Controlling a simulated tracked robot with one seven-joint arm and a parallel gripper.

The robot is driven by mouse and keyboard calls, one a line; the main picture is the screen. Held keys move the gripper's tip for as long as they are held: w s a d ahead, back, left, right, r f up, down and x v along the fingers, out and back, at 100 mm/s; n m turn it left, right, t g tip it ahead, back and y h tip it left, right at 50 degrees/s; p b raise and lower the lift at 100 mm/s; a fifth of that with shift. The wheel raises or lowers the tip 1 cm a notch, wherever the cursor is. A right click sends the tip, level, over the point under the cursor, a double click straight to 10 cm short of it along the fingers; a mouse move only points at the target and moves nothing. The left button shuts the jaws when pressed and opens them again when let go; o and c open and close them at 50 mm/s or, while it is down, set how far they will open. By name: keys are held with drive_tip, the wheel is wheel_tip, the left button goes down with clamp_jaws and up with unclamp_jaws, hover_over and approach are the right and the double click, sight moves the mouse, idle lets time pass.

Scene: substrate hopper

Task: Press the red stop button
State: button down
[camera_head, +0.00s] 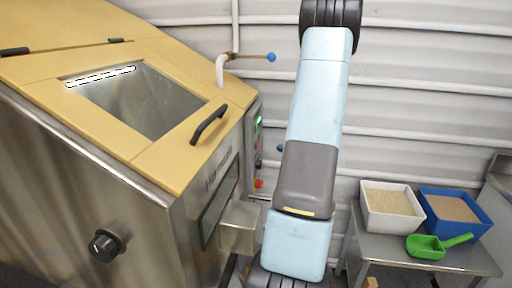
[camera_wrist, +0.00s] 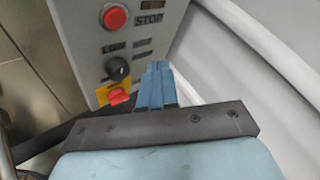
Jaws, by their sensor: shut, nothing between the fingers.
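The red stop button (camera_wrist: 115,18) sits on the grey control panel (camera_wrist: 95,45) in the wrist view, beside a label reading STOP. Below it are a black knob (camera_wrist: 117,69) and a red switch on a yellow plate (camera_wrist: 118,97). My gripper (camera_wrist: 157,68) is shut and empty, with its blue fingers pointing at the panel's right edge. It appears below and to the right of the button, apart from it in the picture. In the head view the panel (camera_head: 252,150) is seen edge-on at the hopper's right side, and my arm hides my gripper.
The steel hopper (camera_head: 90,185) with a tan lid and black handle (camera_head: 209,124) fills the left. A steel table (camera_head: 433,257) at right holds a white bin (camera_head: 391,222), a blue bin (camera_head: 476,230) and a green scoop (camera_head: 425,247). A corrugated wall (camera_head: 420,90) stands behind.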

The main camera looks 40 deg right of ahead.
drive_tip(key=w+a, duration=0.4)
drive_tip(key=shift+w, duration=0.35)
drive_tip(key=shift+w+a, duration=0.1)
drive_tip(key=shift+w, duration=0.05)
idle(1.9)
drive_tip(key=shift+w+a, duration=0.2)
drive_tip(key=shift+w+a+r, duration=0.1)
drive_tip(key=shift+w+a, duration=0.15)
drive_tip(key=shift+w, duration=0.05)
idle(1.0)
idle(0.4)
drive_tip(key=shift+s+d, duration=0.55)
drive_tip(key=shift+s, duration=0.1)
drive_tip(key=shift+s+d, duration=1.65)
drive_tip(key=shift+s, duration=0.25)
